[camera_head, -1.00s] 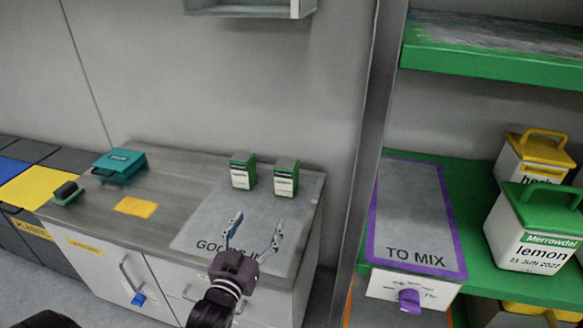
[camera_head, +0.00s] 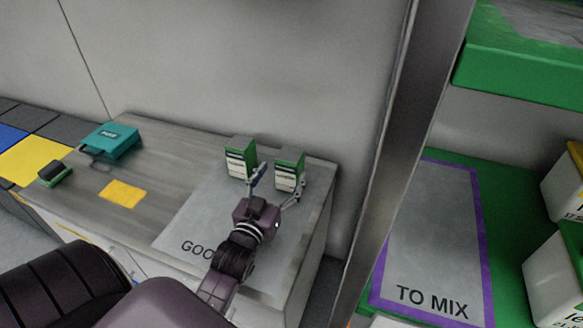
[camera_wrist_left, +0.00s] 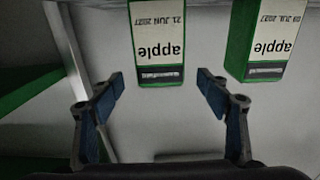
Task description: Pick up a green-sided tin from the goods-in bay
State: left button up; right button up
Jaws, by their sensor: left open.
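Two tins with green sides and white labels stand on the grey goods-in mat (camera_head: 205,215). The left tin (camera_head: 240,160) and the right tin (camera_head: 288,168) have a gap between them. My left gripper (camera_head: 278,182) is open and empty, its fingers pointing at the right tin. The left wrist view is upside down. There, the apple tin dated 21 JUN 2027 (camera_wrist_left: 158,42) lies ahead between the open fingers, seemingly still beyond their tips. My right gripper is not in view.
A teal case (camera_head: 112,142), a small green-and-black item (camera_head: 54,173) and a yellow label (camera_head: 122,192) are on the counter's left. A grey post (camera_head: 405,150) separates the counter from the green shelf with the TO MIX mat (camera_head: 425,240).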

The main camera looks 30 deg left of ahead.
aim_at(290, 158)
pick_arm(q)
jog(key=shift+b+x, duration=0.45)
jog(key=shift+x, duration=2.75)
jog(key=shift+r, duration=0.15)
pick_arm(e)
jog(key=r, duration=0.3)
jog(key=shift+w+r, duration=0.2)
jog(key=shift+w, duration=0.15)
pick_arm(q)
jog(key=c, duration=1.8)
jog(key=shift+r, duration=0.15)
